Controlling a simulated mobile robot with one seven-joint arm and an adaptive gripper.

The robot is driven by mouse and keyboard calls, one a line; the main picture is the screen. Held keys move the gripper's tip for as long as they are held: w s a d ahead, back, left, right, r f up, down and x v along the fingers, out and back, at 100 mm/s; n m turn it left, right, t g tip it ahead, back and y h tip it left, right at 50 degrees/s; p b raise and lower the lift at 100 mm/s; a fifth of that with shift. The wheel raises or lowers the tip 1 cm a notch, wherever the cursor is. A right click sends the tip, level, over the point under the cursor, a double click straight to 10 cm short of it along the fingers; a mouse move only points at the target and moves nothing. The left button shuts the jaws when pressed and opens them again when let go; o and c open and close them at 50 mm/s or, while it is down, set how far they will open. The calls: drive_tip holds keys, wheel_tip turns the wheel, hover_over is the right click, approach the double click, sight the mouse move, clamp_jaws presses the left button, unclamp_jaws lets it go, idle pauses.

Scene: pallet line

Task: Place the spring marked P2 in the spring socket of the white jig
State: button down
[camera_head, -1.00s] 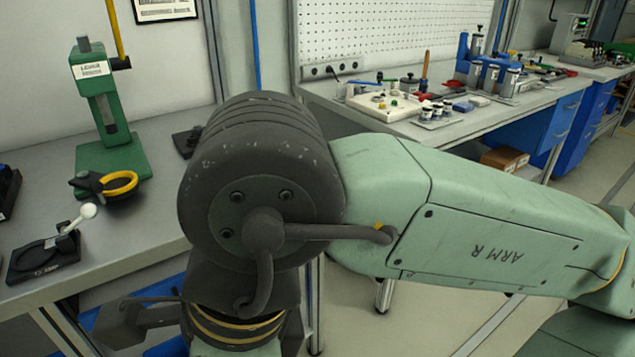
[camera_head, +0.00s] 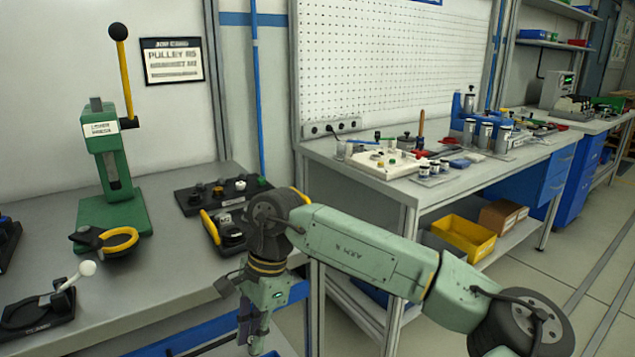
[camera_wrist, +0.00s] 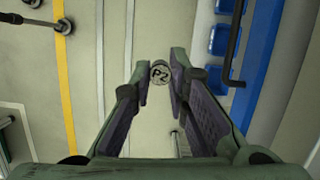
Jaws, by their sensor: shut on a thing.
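In the wrist view my gripper (camera_wrist: 160,80) is shut on a small round part marked P2, the spring (camera_wrist: 159,73). Only its marked end shows between the fingertips. Floor lies beneath it. In the head view my gripper (camera_head: 252,318) points down in front of the left bench's edge, and the spring cannot be made out there. A white jig (camera_head: 372,160) with several small coloured parts on it lies on the right bench, well away from my gripper. Its spring socket is too small to tell.
The left bench (camera_head: 165,265) holds a green lever press (camera_head: 105,165) and black fixtures (camera_head: 222,192). On the right bench (camera_head: 400,172), dark-capped cylinders (camera_head: 485,135) stand right of the jig. A yellow bin (camera_head: 462,237) sits on the shelf below. Floor at right is open.

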drive_tip(key=w+d+f+n+h, duration=0.1)
drive_tip(key=d+f+n, duration=0.25)
drive_tip(key=f, duration=1.05)
drive_tip(key=d+f+n+g, duration=0.1)
drive_tip(key=d+f+n, duration=0.25)
drive_tip(key=f, duration=1.05)
drive_tip(key=w+d+f+n+h, duration=0.1)
drive_tip(key=d+f+n, duration=0.25)
drive_tip(key=f, duration=0.95)
drive_tip(key=r, duration=0.2)
drive_tip(key=d+r, duration=0.1)
drive_tip(key=r, duration=0.1)
drive_tip(key=shift+w+r, duration=0.15)
drive_tip(key=shift+r, duration=0.15)
